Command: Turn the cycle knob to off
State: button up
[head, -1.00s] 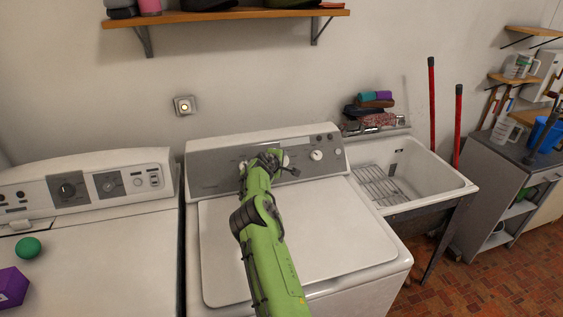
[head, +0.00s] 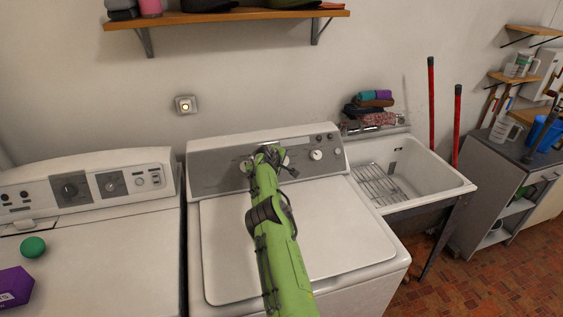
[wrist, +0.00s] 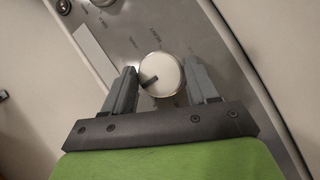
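A round white knob with a dark pointer mark (wrist: 161,75) sits on the grey control panel (wrist: 215,45) in the wrist view. Its pointer is toward the lower left of the picture. My gripper (wrist: 162,84) has one finger on each side of the knob, with a narrow gap visible on the left and the right finger close to it. I cannot tell whether either finger touches. In the head view my green arm reaches over the washer lid to the panel (head: 215,170), and my gripper (head: 268,158) hides most of this knob.
Another white knob (head: 316,154) and small buttons are to the right on the same panel. A sink (head: 420,172) is right; a shelf (head: 225,16) hangs above.

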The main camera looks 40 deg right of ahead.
jog(key=o, duration=0.3)
jog(key=shift+o, duration=0.2)
jog(key=shift+a+r, duration=0.15)
jog(key=b+v, duration=0.2)
jog(key=v, duration=1.3)
jog(key=shift+s+a+r, duration=0.1)
jog(key=shift+a+r, duration=0.05)
